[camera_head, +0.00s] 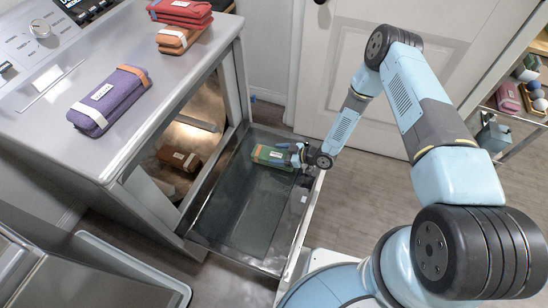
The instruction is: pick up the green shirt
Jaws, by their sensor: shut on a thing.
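The green shirt (272,156) is a folded green bundle with a brown band and a pale label. It is at the far end of the open, glass-like washer door (240,215), which is folded down. My gripper (291,155) reaches in from the right and is shut on the shirt's right end. Whether the shirt touches the door surface cannot be told. The fingertips are small and partly hidden against the shirt.
A purple bundle (110,100), an orange bundle (181,39) and red bundles (180,10) lie on the washer top (60,125). A brown bundle (180,158) is inside the opening. A shelf (520,118) with small items stands at right.

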